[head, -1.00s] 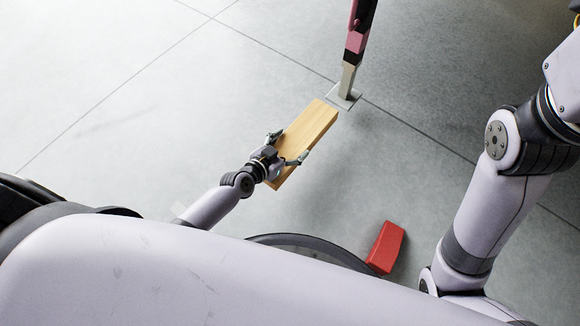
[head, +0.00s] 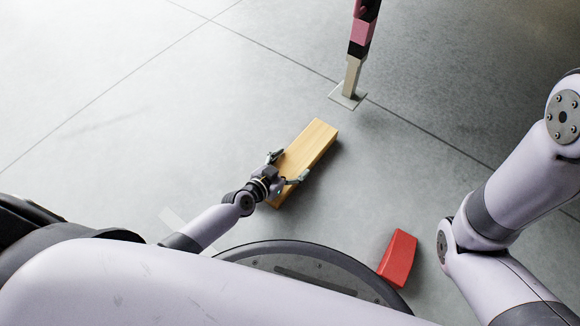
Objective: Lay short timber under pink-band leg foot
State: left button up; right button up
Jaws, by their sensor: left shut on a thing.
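The short timber (head: 312,144) is a light wooden block in the middle of the head view. My left gripper (head: 283,171) is shut on its near end, with one finger on each long side. The timber points up and right toward the leg. The pink-band leg (head: 362,33) comes down from the top, with a pink band, dark parts and a pale lower tube. Its square foot plate (head: 348,96) is beyond the timber's far end, with a visible gap of floor between them. I cannot tell the height of plate or timber above the floor. My right gripper is out of view.
A red wedge-shaped block (head: 397,258) lies on the floor at the lower right, close to my round base. A pale strip (head: 183,227) marks the floor at the lower left. The grey floor around the leg's foot is clear.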

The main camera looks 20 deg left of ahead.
pick_arm(q)
jog(key=o, duration=1.8)
